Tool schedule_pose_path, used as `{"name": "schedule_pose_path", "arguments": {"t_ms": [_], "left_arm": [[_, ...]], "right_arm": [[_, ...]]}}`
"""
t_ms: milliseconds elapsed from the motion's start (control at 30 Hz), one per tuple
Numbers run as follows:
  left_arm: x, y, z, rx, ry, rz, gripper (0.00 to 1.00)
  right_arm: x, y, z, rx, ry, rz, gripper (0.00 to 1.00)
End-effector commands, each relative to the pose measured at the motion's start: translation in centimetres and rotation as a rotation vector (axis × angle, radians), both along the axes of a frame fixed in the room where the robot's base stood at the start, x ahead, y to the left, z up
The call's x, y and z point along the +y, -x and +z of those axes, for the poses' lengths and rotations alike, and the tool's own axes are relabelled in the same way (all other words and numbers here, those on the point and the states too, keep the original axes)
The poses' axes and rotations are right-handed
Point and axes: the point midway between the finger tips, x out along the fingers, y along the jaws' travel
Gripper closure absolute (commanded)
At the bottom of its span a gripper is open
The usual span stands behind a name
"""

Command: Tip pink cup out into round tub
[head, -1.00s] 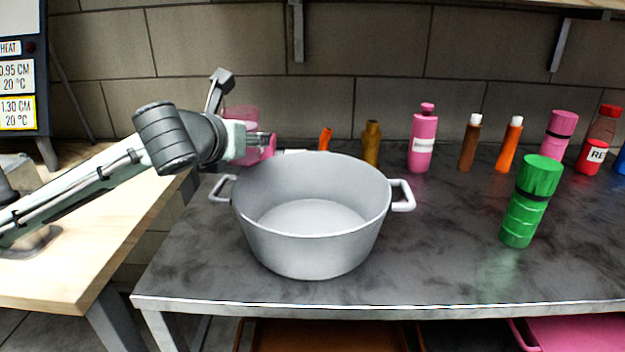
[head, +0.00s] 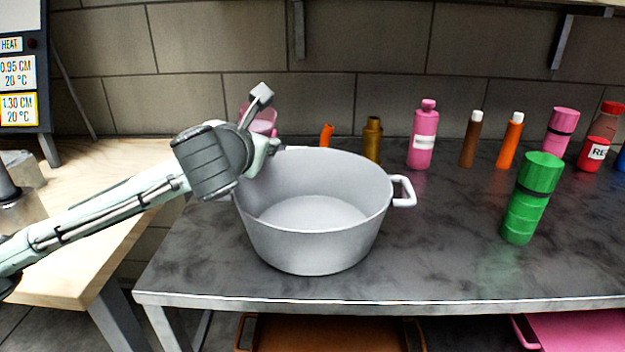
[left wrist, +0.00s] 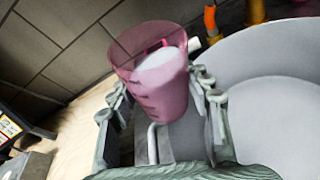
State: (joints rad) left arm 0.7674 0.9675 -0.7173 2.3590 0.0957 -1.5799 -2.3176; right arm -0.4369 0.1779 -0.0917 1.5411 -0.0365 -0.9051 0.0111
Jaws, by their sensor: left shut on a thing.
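The pink cup (left wrist: 160,85) is see-through, with dark marks on its side and white contents inside. In the left wrist view it sits between the fingers of my left gripper (left wrist: 163,98), which is shut on it. In the head view only the upper part of the cup (head: 262,118) shows behind my left gripper (head: 270,146). Its exact tilt is hard to tell. The round tub (head: 315,240) is a pale grey pot with two side handles. My left gripper is at its back left rim, hiding the left handle. The tub's visible floor looks empty. My right gripper is not in view.
A green bottle (head: 530,200) stands right of the tub. Along the wall stand a pink bottle (head: 423,135), a gold bottle (head: 372,140), an orange bottle (head: 511,140) and others. A wooden table (head: 60,260) is at the left. The dark countertop (head: 440,240) between tub and green bottle is clear.

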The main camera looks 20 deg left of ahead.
Motion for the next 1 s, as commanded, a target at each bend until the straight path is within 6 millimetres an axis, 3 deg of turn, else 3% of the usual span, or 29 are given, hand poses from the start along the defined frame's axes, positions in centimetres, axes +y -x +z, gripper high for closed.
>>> {"name": "schedule_pose_path", "arguments": {"t_ms": [333,1000], "left_arm": [[-1.1,0.1,-0.7,-0.015,-0.163,-0.001,0.87],[-1.7,0.1,-1.2,-0.023,-0.249,0.0,0.87]], "right_arm": [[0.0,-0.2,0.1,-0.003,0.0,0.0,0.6],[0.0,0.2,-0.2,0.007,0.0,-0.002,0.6]]}}
